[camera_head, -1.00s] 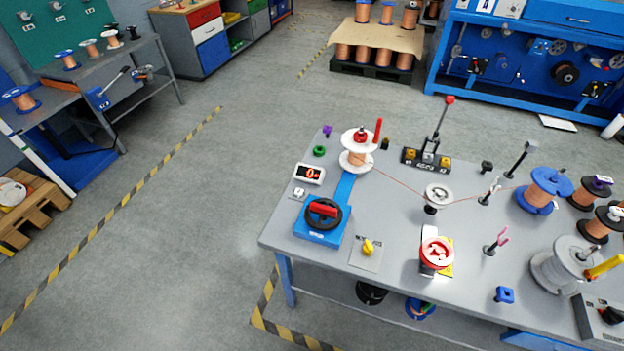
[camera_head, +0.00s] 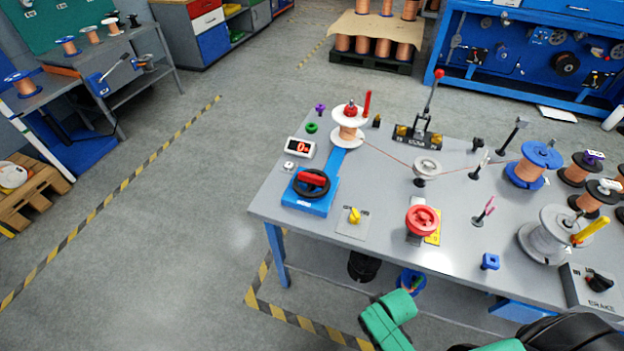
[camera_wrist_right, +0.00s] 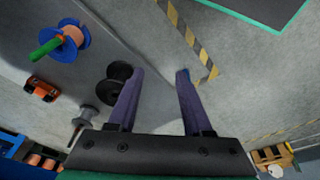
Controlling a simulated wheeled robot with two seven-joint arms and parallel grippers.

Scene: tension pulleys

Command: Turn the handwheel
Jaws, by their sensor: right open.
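The handwheel (camera_head: 311,183) is a black ring with a red grip bar across it. It sits on a blue base (camera_head: 308,202) at the table's left front corner in the head view. A blue strip runs from the base back to a spool with white flanges and copper wire (camera_head: 349,124). My right gripper (camera_wrist_right: 160,75) shows in the right wrist view with two purple fingers spread apart and nothing between them. In the head view, green and black parts of my arm show at the bottom right, well apart from the handwheel. My left gripper is not in view.
A small display (camera_head: 300,147) stands behind the handwheel. A yellow knob (camera_head: 354,216) and a red round part (camera_head: 422,219) lie to its right. Thin wire crosses the table past a grey pulley (camera_head: 427,168). Spools crowd the table's right side. The floor left of the table is clear.

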